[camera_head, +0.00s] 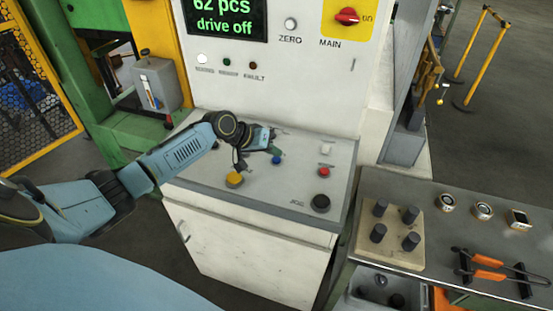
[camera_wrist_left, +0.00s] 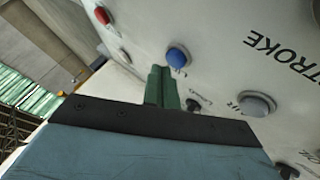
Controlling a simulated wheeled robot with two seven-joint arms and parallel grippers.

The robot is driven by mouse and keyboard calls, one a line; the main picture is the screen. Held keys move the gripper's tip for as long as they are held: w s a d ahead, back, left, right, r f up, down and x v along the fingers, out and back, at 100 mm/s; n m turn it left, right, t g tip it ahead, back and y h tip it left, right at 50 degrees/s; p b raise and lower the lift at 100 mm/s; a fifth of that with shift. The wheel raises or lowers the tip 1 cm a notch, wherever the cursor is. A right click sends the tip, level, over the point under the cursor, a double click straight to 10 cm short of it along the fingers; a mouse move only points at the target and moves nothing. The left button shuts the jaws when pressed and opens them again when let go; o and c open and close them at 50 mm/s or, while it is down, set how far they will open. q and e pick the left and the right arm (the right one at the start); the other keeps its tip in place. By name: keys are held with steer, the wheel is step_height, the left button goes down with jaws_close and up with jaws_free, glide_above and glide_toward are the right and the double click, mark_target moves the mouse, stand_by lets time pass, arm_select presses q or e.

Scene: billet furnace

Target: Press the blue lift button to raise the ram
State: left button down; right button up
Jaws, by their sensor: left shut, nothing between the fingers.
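The blue lift button (camera_head: 277,160) is on the sloping top of the white control console (camera_head: 215,172). It also shows in the left wrist view (camera_wrist_left: 178,56), just beyond and right of my fingertips. My left gripper (camera_head: 273,150) is over the console, close to the blue button. Its green fingers (camera_wrist_left: 161,72) are together with nothing between them. The fingertips appear very near the button; I cannot tell whether they touch it. My right gripper is not in view.
Nearby console controls are a yellow button (camera_head: 234,179), a red button (camera_head: 324,171), a white button (camera_head: 327,150) and a black knob (camera_head: 320,203). The upright panel display (camera_head: 226,18) reads "drive off". A side table (camera_head: 457,232) with parts and orange-handled tongs stands right.

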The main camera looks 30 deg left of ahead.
mark_target(273, 160)
arm_select(q)
steer(key=shift+f, duration=0.65)
stand_by(0.8)
steer(key=shift+r+p, duration=0.6)
steer(key=shift+r, duration=0.25)
steer(key=shift+r, duration=0.1)
step_height(273, 160, up, 5)
steer(key=p, duration=0.5)
stand_by(0.5)
